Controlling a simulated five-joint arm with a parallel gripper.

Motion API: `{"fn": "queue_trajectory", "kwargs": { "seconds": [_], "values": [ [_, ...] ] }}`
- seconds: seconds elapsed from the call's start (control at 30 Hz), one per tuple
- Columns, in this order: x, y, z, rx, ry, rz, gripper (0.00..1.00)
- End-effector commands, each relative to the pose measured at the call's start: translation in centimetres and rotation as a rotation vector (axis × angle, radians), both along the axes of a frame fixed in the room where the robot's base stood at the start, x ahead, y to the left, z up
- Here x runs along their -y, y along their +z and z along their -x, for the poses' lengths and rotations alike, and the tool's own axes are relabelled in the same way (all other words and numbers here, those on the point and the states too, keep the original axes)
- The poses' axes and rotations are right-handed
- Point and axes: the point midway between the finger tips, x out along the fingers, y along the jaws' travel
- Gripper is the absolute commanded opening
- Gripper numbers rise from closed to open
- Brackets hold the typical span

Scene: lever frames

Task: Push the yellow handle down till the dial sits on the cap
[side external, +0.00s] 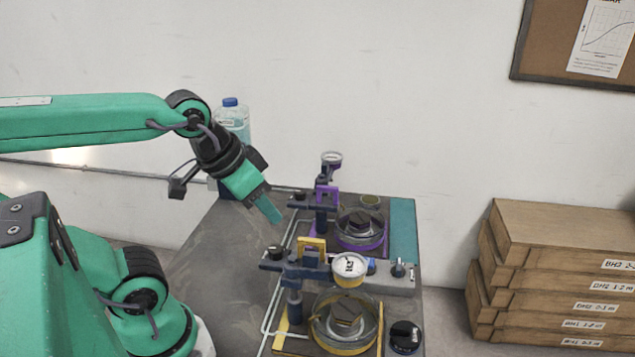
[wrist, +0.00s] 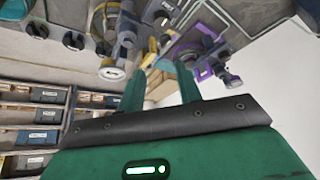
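The yellow handle (side external: 312,244) stands on the nearer lever frame in the side view. Its yellow-rimmed dial (side external: 349,267) hangs raised, with a visible gap above the dark cap (side external: 347,306) in the round yellow-based dish. The dial also appears in the wrist view (wrist: 112,70). My gripper (side external: 270,212) is above and to the left of the handle, touching nothing. In the wrist view its two green fingers (wrist: 159,75) are apart with nothing between them.
A similar frame with a purple handle (side external: 328,192) and its own dial (side external: 332,159) stands behind the yellow one. A blue-capped bottle (side external: 233,122) is at the back. Stacked wooden boxes (side external: 560,270) stand at the right. The grey bench left of the frames is clear.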

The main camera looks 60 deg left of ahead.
Motion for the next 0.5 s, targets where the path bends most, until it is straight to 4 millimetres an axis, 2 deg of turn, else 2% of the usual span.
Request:
{"fn": "queue_trajectory", "kwargs": {
  "seconds": [0.5],
  "values": [
    [0.13,0.17,-0.40,-0.029,-0.038,-0.017,0.33]
  ]
}}
